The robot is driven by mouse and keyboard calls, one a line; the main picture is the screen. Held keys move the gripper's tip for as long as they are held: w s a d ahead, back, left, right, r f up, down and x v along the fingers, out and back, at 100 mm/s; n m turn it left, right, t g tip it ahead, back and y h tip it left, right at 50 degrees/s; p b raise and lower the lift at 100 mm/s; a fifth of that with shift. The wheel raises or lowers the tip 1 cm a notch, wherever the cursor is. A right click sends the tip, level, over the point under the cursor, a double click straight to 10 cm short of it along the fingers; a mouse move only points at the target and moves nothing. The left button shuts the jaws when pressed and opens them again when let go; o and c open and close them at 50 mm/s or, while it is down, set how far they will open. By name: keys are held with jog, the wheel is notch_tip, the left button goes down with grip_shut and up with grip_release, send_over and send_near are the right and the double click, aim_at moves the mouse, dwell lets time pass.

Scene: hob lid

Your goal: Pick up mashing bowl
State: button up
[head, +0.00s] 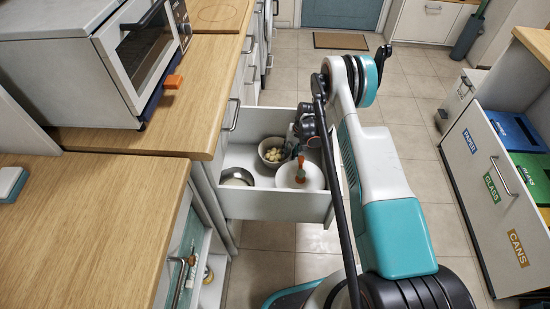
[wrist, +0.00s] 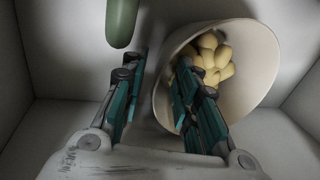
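The mashing bowl, taken as the pale bowl holding several yellow potato-like pieces (wrist: 210,58), is in the open drawer. In the wrist view the bowl (wrist: 252,62) fills the right half. In the head view the bowl (head: 264,157) is at the back of the drawer, partly hidden by my arm. My gripper (wrist: 158,68) is open, its fingers apart. The left finger is outside the bowl and the right finger overlaps its inside, with the bowl's left wall between them. I cannot tell whether either finger touches it. My gripper (head: 292,146) is partly hidden in the head view.
The drawer (head: 265,206) also holds a white round dish (head: 313,180) with an orange-handled item and a dark-rimmed round vessel (head: 238,176). A green rounded object (wrist: 122,20) is near the left finger. The counter (head: 185,125) borders the drawer; an open bin drawer (head: 500,215) stands right.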

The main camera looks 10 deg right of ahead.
jog(key=shift+r, duration=0.1)
grip_shut()
